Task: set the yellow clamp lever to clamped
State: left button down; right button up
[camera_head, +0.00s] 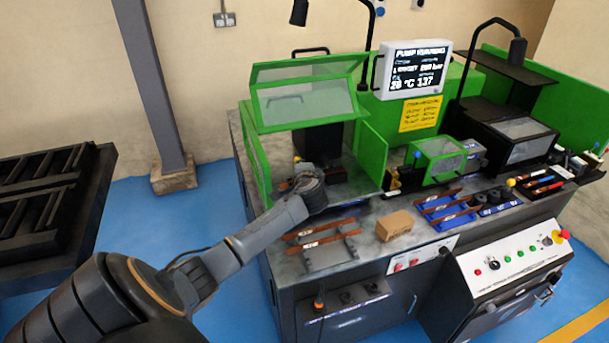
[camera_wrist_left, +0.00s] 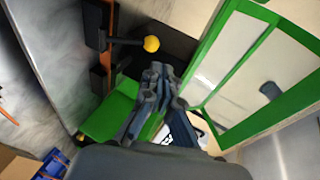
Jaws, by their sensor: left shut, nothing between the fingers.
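The clamp lever's yellow ball knob (camera_wrist_left: 151,43) shows in the left wrist view, on the end of a short black rod. The rod runs sideways from a black block (camera_wrist_left: 96,24) beside a copper-coloured bar. My left gripper (camera_wrist_left: 160,72) is shut and empty, its fingertips just below the knob in the picture with a visible gap. In the head view my left arm reaches into the green-framed enclosure (camera_head: 375,150). There the wrist hides the fingertips and most of the lever area. My right gripper is in neither view.
A raised clear guard with a green frame (camera_head: 305,92) stands over the enclosure; its panel (camera_wrist_left: 270,70) is close on the right in the wrist view. Copper bars on a rack (camera_head: 325,240) and a cardboard box (camera_head: 394,225) lie on the bench front.

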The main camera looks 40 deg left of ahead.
pick_arm(q)
jog(key=b+v, duration=0.1)
jog(key=v, duration=0.6)
jog(key=shift+a+r, duration=0.2)
jog(key=shift+r, duration=0.05)
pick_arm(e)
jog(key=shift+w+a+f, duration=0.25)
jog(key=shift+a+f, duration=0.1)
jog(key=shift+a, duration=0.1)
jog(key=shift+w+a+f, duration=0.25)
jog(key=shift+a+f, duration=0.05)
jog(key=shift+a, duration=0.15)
pick_arm(q)
jog(key=shift+s, duration=0.1)
jog(key=shift+r, duration=0.1)
